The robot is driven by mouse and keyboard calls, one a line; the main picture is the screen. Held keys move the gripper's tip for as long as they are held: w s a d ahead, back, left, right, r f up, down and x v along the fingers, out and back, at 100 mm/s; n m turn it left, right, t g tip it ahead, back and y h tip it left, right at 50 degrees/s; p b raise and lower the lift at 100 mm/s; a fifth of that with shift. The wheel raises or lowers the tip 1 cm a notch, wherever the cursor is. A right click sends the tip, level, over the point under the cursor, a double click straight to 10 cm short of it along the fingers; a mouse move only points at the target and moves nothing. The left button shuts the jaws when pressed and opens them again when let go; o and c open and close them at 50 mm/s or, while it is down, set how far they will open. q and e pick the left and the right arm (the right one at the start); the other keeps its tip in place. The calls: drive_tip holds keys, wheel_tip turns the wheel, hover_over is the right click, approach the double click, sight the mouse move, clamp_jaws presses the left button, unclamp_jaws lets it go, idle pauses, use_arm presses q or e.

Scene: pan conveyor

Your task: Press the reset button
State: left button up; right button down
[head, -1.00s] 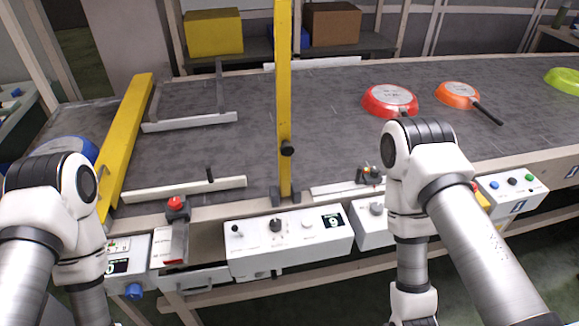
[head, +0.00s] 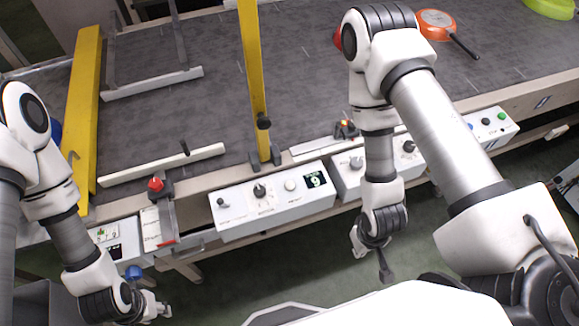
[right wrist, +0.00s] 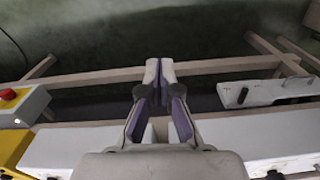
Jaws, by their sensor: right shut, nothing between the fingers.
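A white control box (head: 232,213) stands at the conveyor's near edge. It has a small black lever, a black knob, a pale round button (head: 291,185) and a display reading 9 (head: 315,180). The printing beside the button is too small to read surely. My right gripper (head: 371,252) hangs in front of the panels, to the right of and lower in the picture than that button, apart from it. In the right wrist view its fingertips (right wrist: 160,70) meet with nothing between them. My left gripper (head: 160,306) is low at the left, apart from the panels; its finger gap is unclear.
A red button (head: 156,184) sits on a stand left of the box. A second box with knobs (head: 351,178) is to the right, partly behind my right arm. A yellow post (head: 253,80) rises behind. An orange pan (head: 436,24) lies on the belt (head: 320,75).

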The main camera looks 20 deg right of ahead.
wheel_tip(320, 180, up, 9)
drive_tip(key=w+p, duration=0.2)
drive_tip(key=p, duration=0.4)
wheel_tip(320, 180, up, 8)
drive_tip(key=m+t+y, duration=0.1)
drive_tip(key=t+y, duration=0.5)
drive_tip(key=t, duration=0.1)
hover_over(292, 185)
use_arm(q)
wheel_tip(292, 185, up, 10)
drive_tip(key=shift+f, duration=0.15)
drive_tip(key=shift+s, duration=0.1)
use_arm(e)
wheel_tip(292, 185, down, 8)
drive_tip(key=b, duration=0.6)
use_arm(q)
wheel_tip(292, 185, down, 7)
drive_tip(key=shift+b, duration=0.45)
use_arm(e)
drive_tip(key=shift+f, duration=0.45)
use_arm(q)
drive_tip(key=shift+f, duration=0.3)
use_arm(e)
drive_tip(key=shift+f, duration=0.4)
